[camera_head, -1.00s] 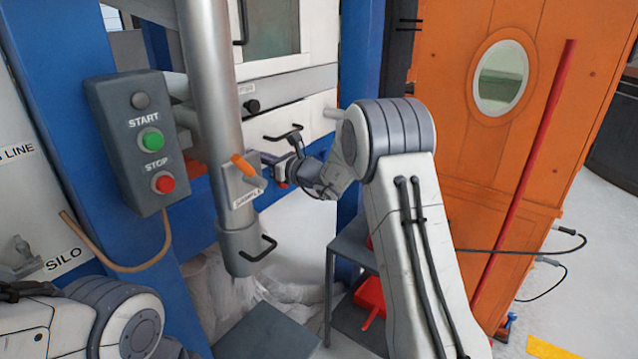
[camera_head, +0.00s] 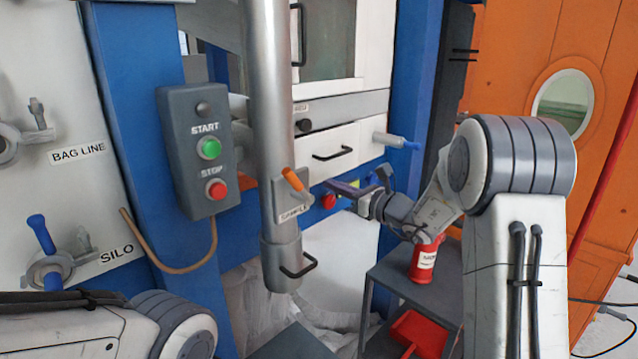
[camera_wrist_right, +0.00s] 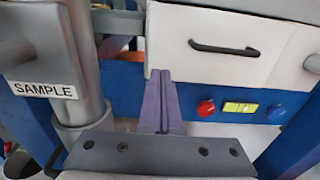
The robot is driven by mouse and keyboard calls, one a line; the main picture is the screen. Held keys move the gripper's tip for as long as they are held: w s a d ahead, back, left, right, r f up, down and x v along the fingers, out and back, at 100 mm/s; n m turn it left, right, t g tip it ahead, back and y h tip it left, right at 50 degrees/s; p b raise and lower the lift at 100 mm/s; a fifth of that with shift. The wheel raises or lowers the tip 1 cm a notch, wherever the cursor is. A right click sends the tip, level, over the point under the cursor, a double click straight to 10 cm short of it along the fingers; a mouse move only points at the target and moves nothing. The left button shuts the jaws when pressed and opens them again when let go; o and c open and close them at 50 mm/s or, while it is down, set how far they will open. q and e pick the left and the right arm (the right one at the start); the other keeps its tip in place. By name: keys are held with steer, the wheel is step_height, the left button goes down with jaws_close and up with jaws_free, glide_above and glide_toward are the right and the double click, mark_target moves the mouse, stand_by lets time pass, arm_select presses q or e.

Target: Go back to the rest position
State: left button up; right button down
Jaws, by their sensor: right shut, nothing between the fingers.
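My right gripper (camera_head: 345,188) is in the middle of the head view, in front of the blue frame, right of the sample pipe (camera_head: 272,120). In the right wrist view its purple fingers (camera_wrist_right: 161,80) are together with nothing between them. They point toward the white drawer (camera_wrist_right: 215,45); touching cannot be told. My right arm comes in from the lower right. Part of my left arm shows at the lower left; its gripper is out of sight.
A control box (camera_head: 197,150) with green START and red STOP buttons hangs left of the pipe. A red canister (camera_head: 423,262) stands on a grey stand (camera_head: 378,280) below my right wrist. An orange cabinet (camera_head: 530,60) stands at right. SILO and BAG LINE handles are at left.

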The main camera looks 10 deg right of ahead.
steer(key=s+a+f+n+g+h, duration=0.1)
steer(key=s+a+f+n+g, duration=0.3)
steer(key=s+f+n+g, duration=0.45)
steer(key=s+a+f+n+g+h, duration=0.1)
steer(key=s+a+f+n+g, duration=0.4)
steer(key=s, duration=0.6)
steer(key=s+d+f+n+h, duration=0.6)
steer(key=s+d+n+h, duration=0.25)
steer(key=n, duration=0.75)
steer(key=s+a+r+n+g+y, duration=0.1)
steer(key=s+a+r+n, duration=0.25)
steer(key=s+a, duration=0.35)
steer(key=s+a+r+n+g+y, duration=0.1)
steer(key=s+a+r+n, duration=0.1)
steer(key=s+a+n, duration=0.35)
step_height(320, 180, up, 17)
steer(key=s+a+m+p, duration=0.1)
steer(key=s+p, duration=0.1)
steer(key=p, duration=1.4)
steer(key=shift+m, duration=0.35)
